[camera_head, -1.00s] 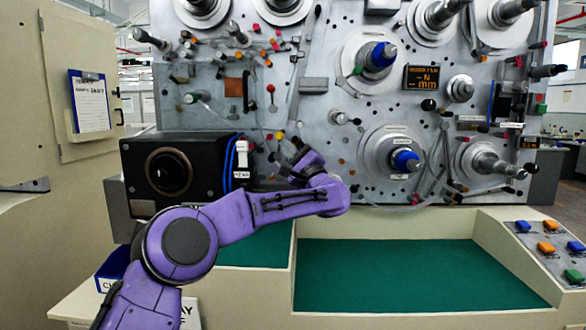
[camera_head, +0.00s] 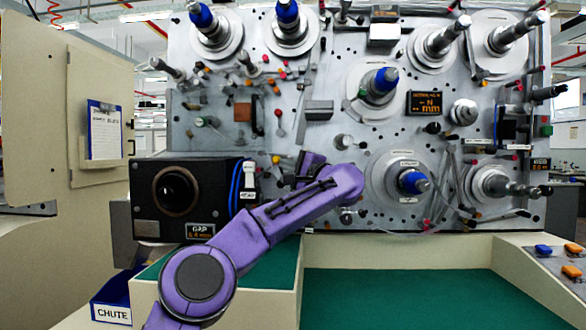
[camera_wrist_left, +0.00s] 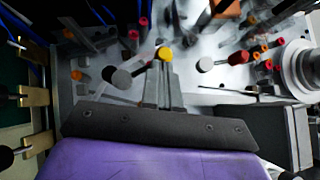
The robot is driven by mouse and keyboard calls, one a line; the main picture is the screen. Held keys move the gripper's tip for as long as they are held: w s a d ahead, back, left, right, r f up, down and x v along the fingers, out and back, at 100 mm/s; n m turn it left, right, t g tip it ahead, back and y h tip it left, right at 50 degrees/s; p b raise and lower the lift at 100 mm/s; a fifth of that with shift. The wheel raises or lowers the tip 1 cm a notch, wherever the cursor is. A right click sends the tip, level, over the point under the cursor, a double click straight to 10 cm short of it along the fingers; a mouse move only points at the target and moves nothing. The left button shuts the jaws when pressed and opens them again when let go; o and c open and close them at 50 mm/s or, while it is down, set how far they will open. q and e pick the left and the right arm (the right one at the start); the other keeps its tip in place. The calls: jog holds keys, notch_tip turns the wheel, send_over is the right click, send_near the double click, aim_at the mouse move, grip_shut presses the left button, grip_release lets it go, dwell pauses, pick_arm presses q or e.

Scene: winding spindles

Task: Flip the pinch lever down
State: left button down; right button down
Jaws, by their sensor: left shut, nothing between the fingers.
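My left gripper (camera_wrist_left: 163,85) is shut and empty; its grey fingers are together in the left wrist view. Just past the fingertips, in line with them, is a yellow knob (camera_wrist_left: 165,54); I cannot tell whether they touch. In the head view the left gripper (camera_head: 300,172) is at the panel, right of the black box, mostly hidden by my purple wrist. A yellow-orange knob (camera_head: 276,159) shows just above left of it. A lever with a red knob (camera_head: 279,113) is higher up. No label shows which is the pinch lever. My right gripper is not in view.
The winding panel (camera_head: 330,75) carries several spindles, including a blue-tipped one (camera_head: 413,181) right of my wrist. A black box (camera_head: 190,187) is left of the gripper. Red-knobbed levers (camera_wrist_left: 143,22) crowd the fingers in the wrist view. The green tray (camera_head: 420,298) below is clear.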

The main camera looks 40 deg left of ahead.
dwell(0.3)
pick_arm(q)
jog(key=b+v, duration=0.6)
jog(key=v, duration=0.4)
jog(key=shift+f+b, duration=0.15)
jog(key=shift+b, duration=0.25)
